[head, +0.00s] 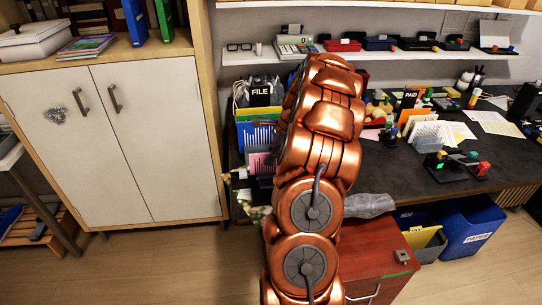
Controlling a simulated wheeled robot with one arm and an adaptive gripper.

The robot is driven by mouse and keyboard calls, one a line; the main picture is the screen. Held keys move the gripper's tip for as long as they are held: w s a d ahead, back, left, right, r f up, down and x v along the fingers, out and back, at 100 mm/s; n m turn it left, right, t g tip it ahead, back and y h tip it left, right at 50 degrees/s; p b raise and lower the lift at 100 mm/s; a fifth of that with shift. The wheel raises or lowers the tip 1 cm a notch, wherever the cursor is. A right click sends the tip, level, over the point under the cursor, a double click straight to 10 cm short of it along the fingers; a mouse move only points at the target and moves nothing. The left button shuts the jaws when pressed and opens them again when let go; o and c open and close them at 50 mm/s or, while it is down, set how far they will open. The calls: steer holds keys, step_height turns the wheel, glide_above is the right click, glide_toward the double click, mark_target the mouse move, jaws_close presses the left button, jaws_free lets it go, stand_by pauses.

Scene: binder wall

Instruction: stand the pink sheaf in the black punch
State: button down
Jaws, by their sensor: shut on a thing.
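A pink sheaf (260,163) with pale lines shows just left of my arm, low by the desk's left end, partly hidden by the arm. I cannot tell whether it is held or rests on something. My copper arm rises through the middle of the view, and my gripper is hidden behind it. A black device (455,166) with green and red parts stands on the right of the desk. Several dark devices, one of them black (380,43), stand on the shelf above. I cannot tell which is the black punch.
The dark desk (415,178) has a bare front stretch right of my arm. A FILE holder (262,93), a PAID holder (411,98) and loose papers crowd its back. Below are a red-brown drawer unit (385,262) and a blue paper bin (472,228). A cabinet (115,145) stands left.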

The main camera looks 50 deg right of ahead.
steer(key=shift+f, duration=0.4)
steer(key=shift+f, duration=0.45)
stand_by(0.3)
steer(key=c, duration=1.2)
jaws_free()
steer(key=shift+r, duration=0.1)
steer(key=v, duration=1.1)
steer(key=shift+s+d+r, duration=0.1)
steer(key=shift+d+r, duration=0.05)
steer(key=shift+r, duration=0.2)
